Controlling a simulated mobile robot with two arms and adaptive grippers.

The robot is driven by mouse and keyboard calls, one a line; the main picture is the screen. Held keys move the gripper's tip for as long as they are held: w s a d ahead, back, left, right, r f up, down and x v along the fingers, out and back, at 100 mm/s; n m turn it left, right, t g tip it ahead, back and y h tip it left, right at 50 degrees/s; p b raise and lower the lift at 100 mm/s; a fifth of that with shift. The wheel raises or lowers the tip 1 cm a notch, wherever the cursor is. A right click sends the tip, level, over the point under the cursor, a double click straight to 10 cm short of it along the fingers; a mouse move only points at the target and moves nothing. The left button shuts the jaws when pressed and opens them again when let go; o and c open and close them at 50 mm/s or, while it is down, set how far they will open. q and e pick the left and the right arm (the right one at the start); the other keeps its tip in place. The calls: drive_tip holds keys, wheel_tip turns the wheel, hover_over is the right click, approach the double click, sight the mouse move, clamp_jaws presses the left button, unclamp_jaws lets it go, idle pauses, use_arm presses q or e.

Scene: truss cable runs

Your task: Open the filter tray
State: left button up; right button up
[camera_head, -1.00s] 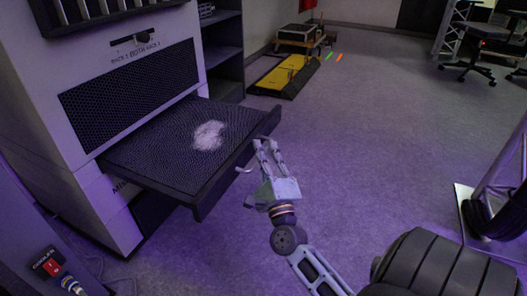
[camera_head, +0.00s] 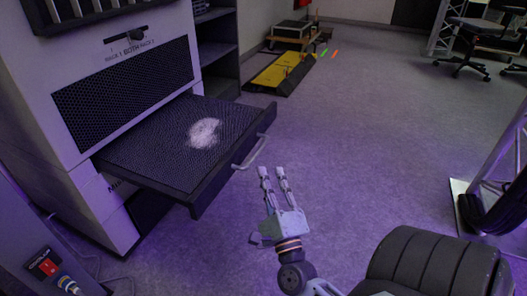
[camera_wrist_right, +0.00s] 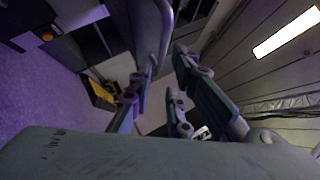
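The filter tray (camera_head: 150,150) is a dark mesh-topped drawer standing well out from the front of the pale cabinet. A whitish, dusty patch (camera_head: 204,132) lies on its mesh. Its metal bar handle (camera_head: 251,153) is on the tray's front face, and nothing is around it. My right gripper (camera_head: 272,172) is just below and to the right of the handle in the head view, fingers apart and empty. In the right wrist view, a curved bar that looks like the handle (camera_wrist_right: 166,22) shows beyond the open fingers (camera_wrist_right: 155,85). My left gripper is not in view.
The cabinet (camera_head: 75,60) has a dark grille above the tray. A dark box with a red switch (camera_head: 45,266) stands at lower left. A yellow and black ramp (camera_head: 280,75) lies at the back. A truss with coiled black cable (camera_head: 490,215) is at right. The middle floor is clear.

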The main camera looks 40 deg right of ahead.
drive_tip(key=shift+v, duration=1.5)
